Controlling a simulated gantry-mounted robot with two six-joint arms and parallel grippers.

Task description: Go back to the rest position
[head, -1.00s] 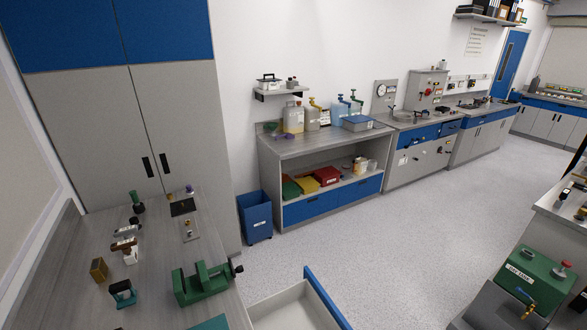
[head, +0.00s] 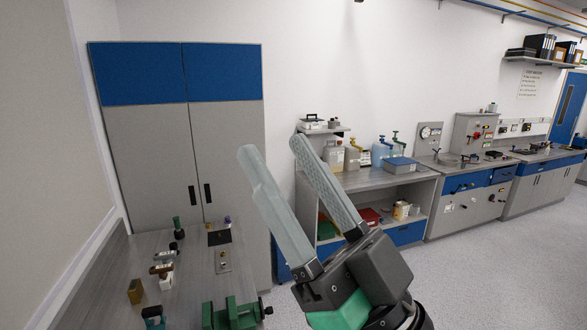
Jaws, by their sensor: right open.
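My right gripper (head: 268,152) is raised in the middle of the head view, its two long pale fingers pointing up and to the left. The fingers are apart with nothing between them, so it is open and empty. It is in front of the shelf bench and the floor, touching nothing that I can see. My left gripper is not in view.
A grey workbench at lower left holds a green vise (head: 232,314), a brass block (head: 135,291) and small tools. A tall cabinet (head: 150,150) with blue upper doors stands behind it. An open-shelf bench (head: 405,182) stands behind my gripper. Floor (head: 500,265) at right is clear.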

